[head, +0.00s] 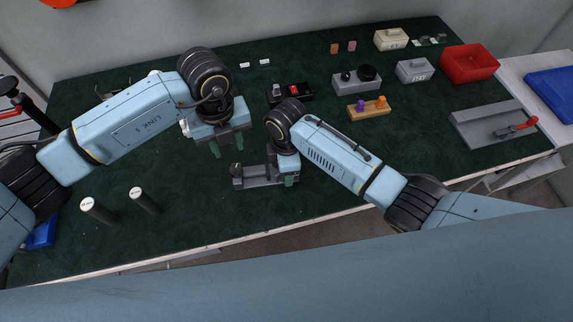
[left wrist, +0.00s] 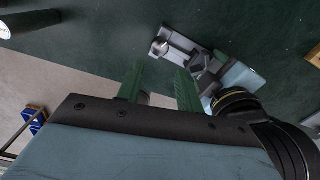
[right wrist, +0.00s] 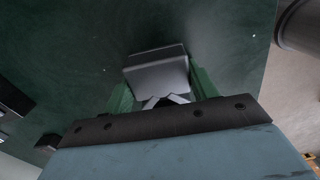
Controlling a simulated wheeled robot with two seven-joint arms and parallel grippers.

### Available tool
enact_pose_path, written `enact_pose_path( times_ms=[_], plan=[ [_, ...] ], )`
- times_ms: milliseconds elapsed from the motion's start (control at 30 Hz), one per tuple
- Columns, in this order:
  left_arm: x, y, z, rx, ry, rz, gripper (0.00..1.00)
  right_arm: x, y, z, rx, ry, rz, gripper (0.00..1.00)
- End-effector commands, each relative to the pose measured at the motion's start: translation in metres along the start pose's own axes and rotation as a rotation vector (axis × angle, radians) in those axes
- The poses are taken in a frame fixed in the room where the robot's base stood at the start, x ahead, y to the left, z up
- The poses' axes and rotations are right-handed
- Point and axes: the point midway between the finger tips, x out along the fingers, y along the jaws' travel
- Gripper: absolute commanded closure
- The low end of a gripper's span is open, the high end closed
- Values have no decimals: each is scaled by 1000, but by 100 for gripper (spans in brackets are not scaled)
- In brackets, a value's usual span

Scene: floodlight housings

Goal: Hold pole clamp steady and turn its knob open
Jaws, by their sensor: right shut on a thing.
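The pole clamp (head: 255,182) is a grey block-like fixture lying near the front edge of the green mat. Its dark round knob (head: 237,169) is at its left end in the head view. In the left wrist view the clamp (left wrist: 185,44) shows beyond my fingers, with the knob (left wrist: 159,47) at its near-left end. My right gripper (head: 285,177) is shut on the clamp's right end; the right wrist view shows a grey clamp part (right wrist: 158,76) between its fingers. My left gripper (head: 228,149) is open and empty, above and to the upper left of the knob, apart from it.
Two dark cylinders with white tops (head: 98,210) stand at the front left. A black box with a red switch (head: 294,92) lies behind my grippers. A wooden block with purple and orange pegs (head: 368,109), a grey tray (head: 490,125) and a red bin (head: 468,64) are at right.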

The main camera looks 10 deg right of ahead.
Motion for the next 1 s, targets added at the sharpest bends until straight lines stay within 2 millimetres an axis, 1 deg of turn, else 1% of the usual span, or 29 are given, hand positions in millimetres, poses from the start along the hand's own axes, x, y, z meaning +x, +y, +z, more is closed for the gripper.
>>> enact_pose_path(
  times_ms=[267, 300, 400, 433, 567, 667, 833, 1000],
  plan=[
    [0, 0, 0, 0, 0, 0, 64, 0, 0, 0, 0, 0, 0, 67],
    [0, 0, 0, 0, 0, 0, 62, 0, 0, 0, 0, 0, 0, 67],
    [0, 0, 0, 0, 0, 0, 49, 0, 0, 0, 0, 0, 0, 67],
    [0, 0, 0, 0, 0, 0, 48, 0, 0, 0, 0, 0, 0, 67],
    [-1, 0, 1, -30, 10, -10, 48, 0, 0, 0, 0, 0, 0, 67],
    [-2, 2, 2, -124, 43, -38, 48, 0, 0, 0, 0, 0, 0, 67],
    [-8, 10, 10, -420, 146, -111, 48, 0, 0, 0, 0, 0, 0, 67],
    [-12, 25, 20, -715, 261, -163, 48, 0, 0, 0, 0, 0, 0, 67]
  ],
)
